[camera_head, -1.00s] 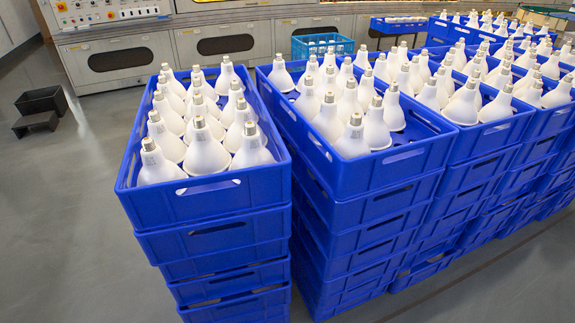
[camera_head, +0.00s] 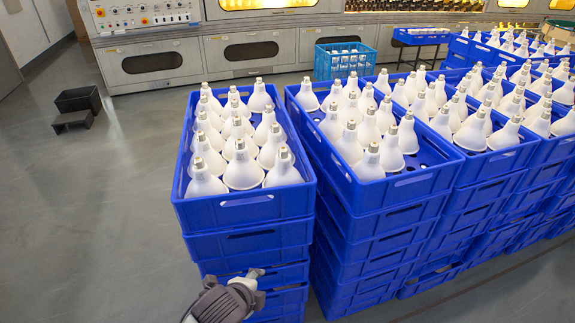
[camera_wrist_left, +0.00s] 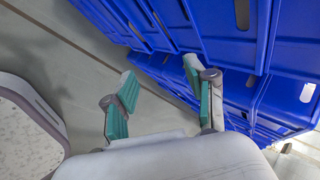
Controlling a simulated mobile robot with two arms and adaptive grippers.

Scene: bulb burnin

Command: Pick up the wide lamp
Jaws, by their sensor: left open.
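White lamps with metal screw caps stand cap-up in the nearest blue crate (camera_head: 250,206), on top of a stack. The middle lamp of its front row (camera_head: 243,173) looks wider than its neighbours. My left gripper (camera_head: 257,278) is low in front of this stack, below the crate's rim and well away from the lamps. In the left wrist view the left gripper (camera_wrist_left: 160,92) is open and empty, its green-padded fingers apart beside the blue crate walls (camera_wrist_left: 225,30). No lamp shows in that view. My right gripper is out of view.
More stacked blue crates (camera_head: 400,188) of lamps stand close on the right, with a narrow gap between stacks. A light-blue crate (camera_head: 345,62) and grey machine cabinets (camera_head: 150,63) are behind. A black box (camera_head: 78,99) lies at the left, where the floor is open.

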